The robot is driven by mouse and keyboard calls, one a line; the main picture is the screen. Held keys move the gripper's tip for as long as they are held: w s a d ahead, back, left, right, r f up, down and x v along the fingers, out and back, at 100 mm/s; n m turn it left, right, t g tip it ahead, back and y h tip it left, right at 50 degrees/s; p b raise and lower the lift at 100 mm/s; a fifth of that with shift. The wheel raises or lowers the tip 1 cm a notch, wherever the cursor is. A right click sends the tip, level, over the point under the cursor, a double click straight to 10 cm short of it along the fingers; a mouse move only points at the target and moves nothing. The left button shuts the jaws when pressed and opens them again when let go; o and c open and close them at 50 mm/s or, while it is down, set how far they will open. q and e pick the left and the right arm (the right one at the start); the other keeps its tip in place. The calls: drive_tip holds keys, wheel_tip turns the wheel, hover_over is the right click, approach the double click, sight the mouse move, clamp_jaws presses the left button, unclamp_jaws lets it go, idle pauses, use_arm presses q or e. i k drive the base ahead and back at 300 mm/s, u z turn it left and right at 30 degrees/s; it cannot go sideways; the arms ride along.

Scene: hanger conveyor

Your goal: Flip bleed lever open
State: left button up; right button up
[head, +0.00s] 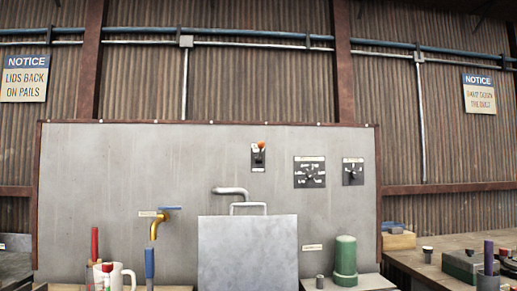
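A brass tap (157,225) sticks out of the grey panel at the left. A small blue lever (170,208) sits on top of it and points to the right. A small label (147,214) is beside the tap, too small to read. Higher up, a dark switch plate (258,157) carries an orange-knobbed lever (261,145) that stands up. I cannot tell from the labels which of these is the bleed lever. Neither of my grippers is in view.
A grey metal plate with a handle (248,252) stands in front of the panel (110,170). Dial plates (309,172) are at upper right. A green cylinder (344,262), a white mug (122,277) and an upright blue handle (149,262) stand low in front.

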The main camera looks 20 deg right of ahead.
sight(261, 144)
drive_tip(key=u, duration=2.7)
drive_tip(key=k, duration=1.35)
drive_tip(key=z, duration=1.75)
drive_tip(key=i, duration=0.5)
drive_tip(key=z, duration=0.05)
